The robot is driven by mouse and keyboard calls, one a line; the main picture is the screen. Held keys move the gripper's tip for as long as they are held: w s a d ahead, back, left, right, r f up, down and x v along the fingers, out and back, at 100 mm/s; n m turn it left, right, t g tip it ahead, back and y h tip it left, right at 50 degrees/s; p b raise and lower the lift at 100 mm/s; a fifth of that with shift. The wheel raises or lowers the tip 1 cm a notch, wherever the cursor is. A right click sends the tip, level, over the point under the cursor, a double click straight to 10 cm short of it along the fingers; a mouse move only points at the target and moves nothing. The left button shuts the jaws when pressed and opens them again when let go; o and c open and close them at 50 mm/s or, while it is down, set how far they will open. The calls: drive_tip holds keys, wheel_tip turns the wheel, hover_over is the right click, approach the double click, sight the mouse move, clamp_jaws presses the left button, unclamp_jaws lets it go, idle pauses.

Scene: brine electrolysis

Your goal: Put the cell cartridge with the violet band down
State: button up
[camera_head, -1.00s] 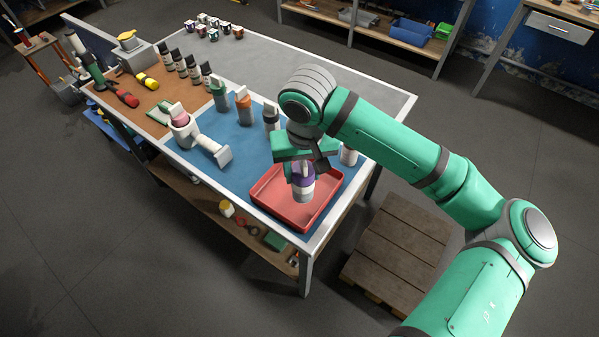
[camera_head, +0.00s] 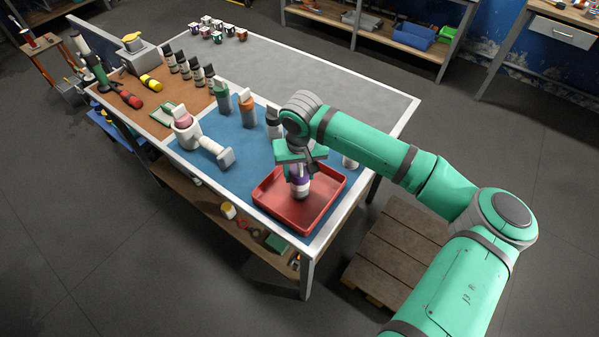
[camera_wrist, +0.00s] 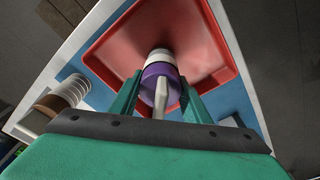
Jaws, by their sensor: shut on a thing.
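The cell cartridge with the violet band (camera_head: 301,184) is a white cylinder with a violet ring, held upright over the red tray (camera_head: 268,194). In the wrist view the cartridge (camera_wrist: 159,70) stands between my two fingers, its pale handle toward me. My gripper (camera_head: 299,170) is shut on it; the wrist view shows my gripper (camera_wrist: 158,95) at its upper part. The cartridge's lower end is inside the tray's outline; I cannot tell whether it touches the tray floor. The red tray (camera_wrist: 205,35) is otherwise empty.
On the blue mat (camera_head: 245,150) stand a green cartridge (camera_head: 222,98), an orange cartridge (camera_head: 247,110) and a dark-banded one (camera_head: 273,122). A white cartridge (camera_head: 350,161) stands right of my gripper. A white device (camera_head: 204,141) sits left.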

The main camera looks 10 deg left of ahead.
drive_tip(key=shift+f, duration=0.1)
drive_tip(key=o, duration=1.2)
drive_tip(key=r, duration=0.4)
drive_tip(key=s+r, duration=0.1)
drive_tip(key=r, duration=0.7)
drive_tip(key=shift+s+d+r, duration=0.1)
drive_tip(key=shift+s+d, duration=0.1)
drive_tip(key=shift+d, duration=0.05)
drive_tip(key=shift+w, duration=0.1)
